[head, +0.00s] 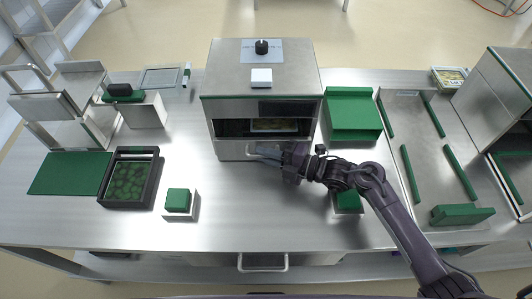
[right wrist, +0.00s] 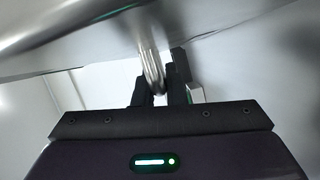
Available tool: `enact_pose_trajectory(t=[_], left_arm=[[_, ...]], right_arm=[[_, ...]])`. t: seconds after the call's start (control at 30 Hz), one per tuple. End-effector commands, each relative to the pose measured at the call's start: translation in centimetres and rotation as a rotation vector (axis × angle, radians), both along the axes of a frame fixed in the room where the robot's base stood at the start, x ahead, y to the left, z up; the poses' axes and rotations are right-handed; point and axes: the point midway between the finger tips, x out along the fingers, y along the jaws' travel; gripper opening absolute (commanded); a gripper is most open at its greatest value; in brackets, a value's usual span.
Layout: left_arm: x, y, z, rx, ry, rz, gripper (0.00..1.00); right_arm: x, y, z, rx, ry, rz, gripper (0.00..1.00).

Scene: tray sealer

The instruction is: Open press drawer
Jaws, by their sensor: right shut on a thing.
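The press (head: 225,107) is a steel box with a dark open front at the back middle of the table. Its drawer (head: 231,150) is the steel front panel low on the press, under the dark opening. The drawer handle (right wrist: 150,55) is a curved metal bar in the right wrist view. My right gripper (right wrist: 161,92) is shut on the handle, with a dark finger on either side of it. In the head view the right gripper (head: 262,150) is at the press's lower front. My left gripper is in neither view.
A black crate (head: 152,190) with green contents and a small block with a green top (head: 178,201) stand left on the table. A green block (head: 352,115) stands right of the press. A steel tray (head: 400,110) with green rails is farther right. Bare table lies before the press.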

Motion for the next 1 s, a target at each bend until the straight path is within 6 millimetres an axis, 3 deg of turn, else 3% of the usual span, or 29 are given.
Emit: enact_pose_trajectory(t=[0.27, 0.8, 1.0], left_arm=[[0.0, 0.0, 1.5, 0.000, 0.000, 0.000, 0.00], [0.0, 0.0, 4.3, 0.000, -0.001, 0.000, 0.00], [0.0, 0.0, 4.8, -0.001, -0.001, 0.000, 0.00]], right_arm=[[-4.2, -0.1, 0.0, -0.004, 0.008, 0.002, 0.00], [-16.9, 0.0, 0.0, -0.001, 0.008, 0.004, 0.00], [-19.6, 0.0, 0.0, -0.001, 0.006, 0.002, 0.00]])
